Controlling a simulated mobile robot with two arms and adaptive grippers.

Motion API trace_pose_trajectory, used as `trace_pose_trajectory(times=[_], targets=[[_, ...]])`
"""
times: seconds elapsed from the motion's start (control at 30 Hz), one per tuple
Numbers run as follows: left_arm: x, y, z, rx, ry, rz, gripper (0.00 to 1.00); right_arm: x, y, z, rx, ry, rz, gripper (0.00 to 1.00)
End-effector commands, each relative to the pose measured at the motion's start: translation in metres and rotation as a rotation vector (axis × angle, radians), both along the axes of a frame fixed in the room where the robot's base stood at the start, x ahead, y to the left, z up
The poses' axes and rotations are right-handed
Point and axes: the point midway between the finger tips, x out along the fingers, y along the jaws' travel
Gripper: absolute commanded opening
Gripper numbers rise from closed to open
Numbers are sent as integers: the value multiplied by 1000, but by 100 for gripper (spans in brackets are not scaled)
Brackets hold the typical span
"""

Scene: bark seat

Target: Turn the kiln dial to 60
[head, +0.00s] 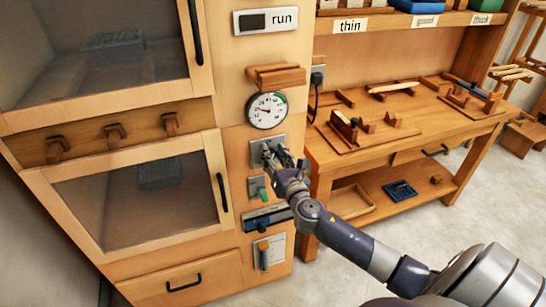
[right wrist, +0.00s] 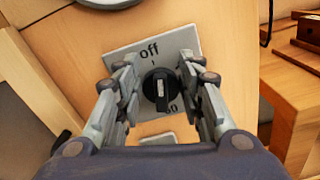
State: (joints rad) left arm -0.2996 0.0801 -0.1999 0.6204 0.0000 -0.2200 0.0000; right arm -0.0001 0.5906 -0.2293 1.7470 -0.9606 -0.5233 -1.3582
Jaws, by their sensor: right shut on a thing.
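The kiln dial (right wrist: 161,86) is a black round knob with a pale pointer line, on a grey plate (right wrist: 175,44) marked "off" at its top. A second mark ending in 0 shows at the plate's lower right, partly hidden by a finger. My right gripper (right wrist: 164,78) has a finger on each side of the dial and is shut on it. In the head view my right gripper (head: 273,158) covers most of the dial and its plate (head: 262,145). My left gripper is not in view.
A green switch (head: 258,188) sits just below. Cabinet doors (head: 146,188) are at left; a workbench (head: 400,125) stands at right.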

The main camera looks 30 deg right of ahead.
Motion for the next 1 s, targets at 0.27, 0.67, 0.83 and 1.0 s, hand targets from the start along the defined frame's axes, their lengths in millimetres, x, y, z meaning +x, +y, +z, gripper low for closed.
trace_pose_trajectory(times=[0.27, 0.67, 0.83, 1.0], targets=[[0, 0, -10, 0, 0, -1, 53, -1, -5, -3, 257, -63, -3, 12], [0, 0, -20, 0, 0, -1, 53, -2, -11, -7, 628, -153, -2, 12], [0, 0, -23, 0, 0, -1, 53, -3, -12, -10, 786, -190, -2, 12], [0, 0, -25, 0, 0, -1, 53, -3, -14, -12, 942, -229, -2, 12]])
